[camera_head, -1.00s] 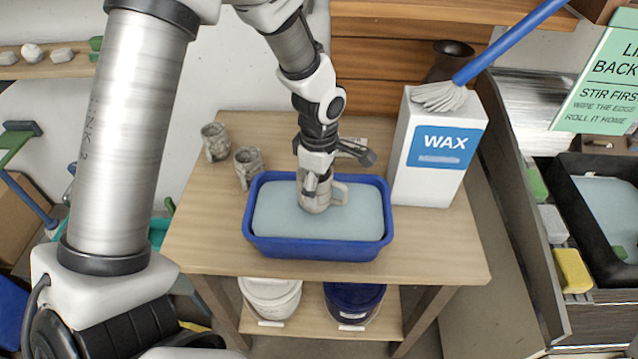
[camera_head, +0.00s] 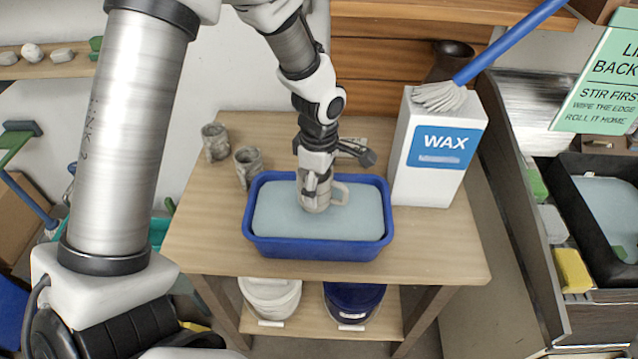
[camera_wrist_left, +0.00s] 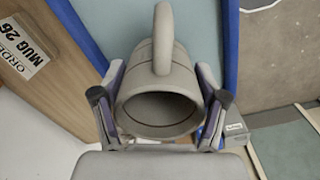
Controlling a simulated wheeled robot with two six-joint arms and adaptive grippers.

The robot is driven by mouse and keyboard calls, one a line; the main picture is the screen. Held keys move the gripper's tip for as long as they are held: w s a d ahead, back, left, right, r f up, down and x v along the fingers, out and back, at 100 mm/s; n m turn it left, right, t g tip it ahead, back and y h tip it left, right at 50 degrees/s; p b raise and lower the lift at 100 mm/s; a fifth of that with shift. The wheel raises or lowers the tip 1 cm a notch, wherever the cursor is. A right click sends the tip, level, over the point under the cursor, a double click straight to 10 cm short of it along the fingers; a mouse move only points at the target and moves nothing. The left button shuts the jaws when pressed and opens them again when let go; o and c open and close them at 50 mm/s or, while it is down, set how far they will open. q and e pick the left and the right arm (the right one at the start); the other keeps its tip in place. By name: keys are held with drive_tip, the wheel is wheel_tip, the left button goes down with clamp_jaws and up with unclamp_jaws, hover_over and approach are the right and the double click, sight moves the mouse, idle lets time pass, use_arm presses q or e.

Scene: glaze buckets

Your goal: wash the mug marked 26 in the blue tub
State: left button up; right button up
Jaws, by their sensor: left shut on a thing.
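The blue tub (camera_head: 315,248) stands on the wooden table and holds pale blue-grey water (camera_head: 275,215); its rim also shows in the left wrist view (camera_wrist_left: 231,45). My left gripper (camera_head: 316,188) is shut on a grey mug (camera_head: 318,204) and holds it over the tub, its lower end at or in the water. In the left wrist view the mug (camera_wrist_left: 160,75) sits between the two fingers (camera_wrist_left: 160,108), its mouth toward the camera and its handle at the top. No number is readable on the mug. My right gripper is not in view.
Two grey mugs (camera_head: 215,142) (camera_head: 248,166) stand left of the tub. A white WAX box (camera_head: 430,185) stands close on its right. A card reading "ORDER MUG 26" (camera_wrist_left: 24,47) lies on the table (camera_head: 440,250). Buckets (camera_head: 270,297) sit on the lower shelf.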

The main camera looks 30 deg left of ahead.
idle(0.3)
use_arm(q)
wheel_tip(320, 180, up, 5)
drive_tip(key=p, duration=0.4)
drive_tip(key=shift+s+f, duration=0.1)
drive_tip(key=shift+f, duration=0.1)
